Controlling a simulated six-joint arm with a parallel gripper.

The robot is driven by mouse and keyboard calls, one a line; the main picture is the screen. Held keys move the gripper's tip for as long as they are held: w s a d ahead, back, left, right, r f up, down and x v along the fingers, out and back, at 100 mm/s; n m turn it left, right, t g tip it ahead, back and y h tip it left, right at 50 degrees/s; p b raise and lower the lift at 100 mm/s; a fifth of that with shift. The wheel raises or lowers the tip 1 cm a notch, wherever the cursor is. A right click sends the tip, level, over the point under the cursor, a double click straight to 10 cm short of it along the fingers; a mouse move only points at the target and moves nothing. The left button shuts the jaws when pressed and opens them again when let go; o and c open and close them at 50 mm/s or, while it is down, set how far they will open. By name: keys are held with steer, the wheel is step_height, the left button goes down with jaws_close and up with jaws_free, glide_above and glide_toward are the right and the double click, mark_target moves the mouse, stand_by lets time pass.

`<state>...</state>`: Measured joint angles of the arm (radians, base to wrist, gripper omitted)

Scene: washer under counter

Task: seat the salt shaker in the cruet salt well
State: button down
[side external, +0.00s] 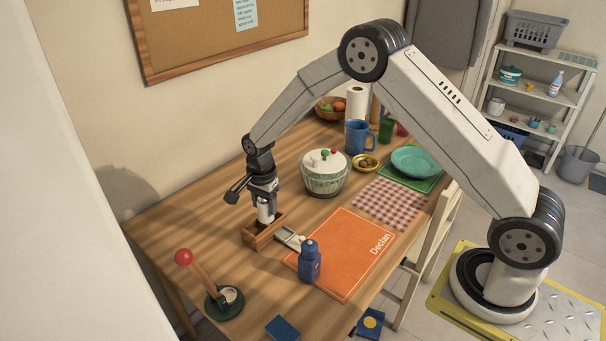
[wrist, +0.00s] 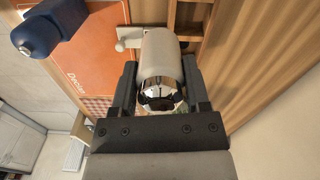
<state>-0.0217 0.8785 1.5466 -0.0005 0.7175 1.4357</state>
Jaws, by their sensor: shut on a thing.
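The salt shaker (side external: 266,214) has a pale body and a shiny metal cap; the wrist view shows it close up (wrist: 160,52). My gripper (side external: 264,196) is shut on it, with one finger on each side near the cap (wrist: 159,85). The shaker hangs upright at the wooden cruet (side external: 258,238), an open box with divisions. In the side view its lower end is at the cruet's top; I cannot tell whether it is inside a well. In the wrist view part of the cruet (wrist: 190,14) shows beyond the shaker, which hides the rest.
A small pale flat item with a knob (side external: 290,237) lies beside the cruet. A blue bottle (side external: 309,262) stands on the orange mat (side external: 345,255). A red-knobbed stand (side external: 225,301) is at front left. Bare wood lies left of the cruet.

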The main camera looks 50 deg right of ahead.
steer(key=shift+w+f, duration=1.05)
steer(key=shift+f, duration=0.2)
steer(key=shift+w+f, duration=1)
steer(key=shift+f, duration=0.25)
steer(key=shift+w+f, duration=0.25)
steer(key=shift+f, duration=1.6)
steer(key=shift+f, duration=0.15)
steer(key=shift+c, duration=0.3)
jaws_free()
